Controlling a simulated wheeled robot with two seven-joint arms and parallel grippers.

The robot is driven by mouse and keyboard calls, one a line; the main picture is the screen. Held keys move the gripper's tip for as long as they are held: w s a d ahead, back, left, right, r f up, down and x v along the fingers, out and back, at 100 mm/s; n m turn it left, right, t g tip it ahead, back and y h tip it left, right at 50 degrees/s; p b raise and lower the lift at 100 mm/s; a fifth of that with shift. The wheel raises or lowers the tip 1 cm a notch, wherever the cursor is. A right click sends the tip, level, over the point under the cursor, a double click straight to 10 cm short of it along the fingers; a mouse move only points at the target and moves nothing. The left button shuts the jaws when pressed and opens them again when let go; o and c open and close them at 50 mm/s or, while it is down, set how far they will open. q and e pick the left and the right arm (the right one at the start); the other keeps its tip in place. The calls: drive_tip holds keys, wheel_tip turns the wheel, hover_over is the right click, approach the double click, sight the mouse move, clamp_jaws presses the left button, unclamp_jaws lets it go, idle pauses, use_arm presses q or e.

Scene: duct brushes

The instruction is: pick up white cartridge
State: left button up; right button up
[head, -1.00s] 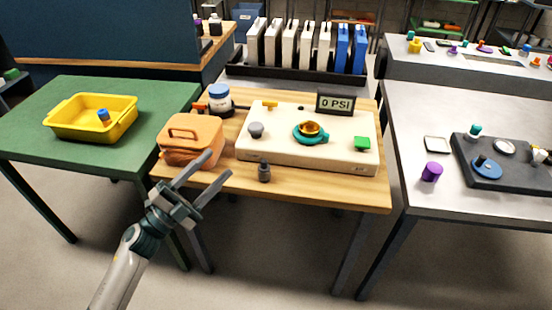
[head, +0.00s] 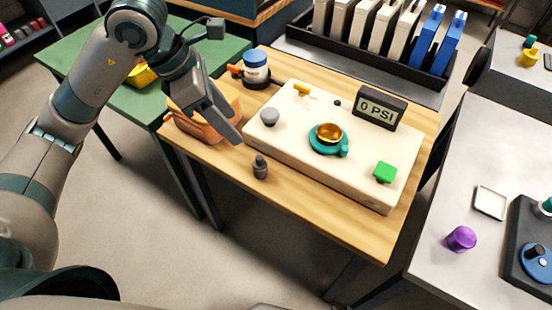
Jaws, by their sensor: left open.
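Several white cartridges (head: 383,24) stand upright in a row in a black rack (head: 400,80) at the back, top right of the head view; the top edge of the picture cuts off some of them. Two blue cartridges (head: 449,44) stand at the rack's right end. My left gripper (head: 212,122) is open and empty, pointing down over the orange case (head: 197,122) at the left of the wooden table, well in front and to the left of the cartridges. It partly hides the case. My right gripper is not in view.
A metal table (head: 450,180) stands at the right with a purple cylinder (head: 460,239).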

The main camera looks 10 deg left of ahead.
use_arm(q)
drive_tip(key=p, duration=0.2)
hover_over(258, 158)
drive_tip(key=s+a, duration=0.1)
drive_tip(key=a, duration=0.1)
drive_tip(key=shift+f, duration=4.35)
drive_tip(key=shift+x, duration=1.05)
drive_tip(key=shift+d+f, duration=0.15)
drive_tip(key=shift+f, duration=0.15)
use_arm(e)
drive_tip(key=shift+w+a+r+t, duration=0.1)
drive_tip(key=shift+a+r+t, duration=0.4)
drive_tip(key=shift+a+r, duration=0.25)
use_arm(q)
drive_tip(key=shift+d+f, duration=0.1)
drive_tip(key=shift+f, duration=0.35)
drive_tip(key=p+x, duration=0.1)
drive_tip(key=x, duration=0.3)
drive_tip(key=shift+w+f+p, duration=0.1)
drive_tip(key=shift+f+p, duration=0.1)
drive_tip(key=shift+p, duration=0.15)
drive_tip(key=c, duration=1.2)
use_arm(e)
drive_tip(key=s+d+f+g, duration=0.1)
drive_tip(key=s+d+f, duration=0.1)
drive_tip(key=s, duration=0.3)
drive_tip(key=shift+d+f+g, duration=0.15)
drive_tip(key=shift+g, duration=0.25)
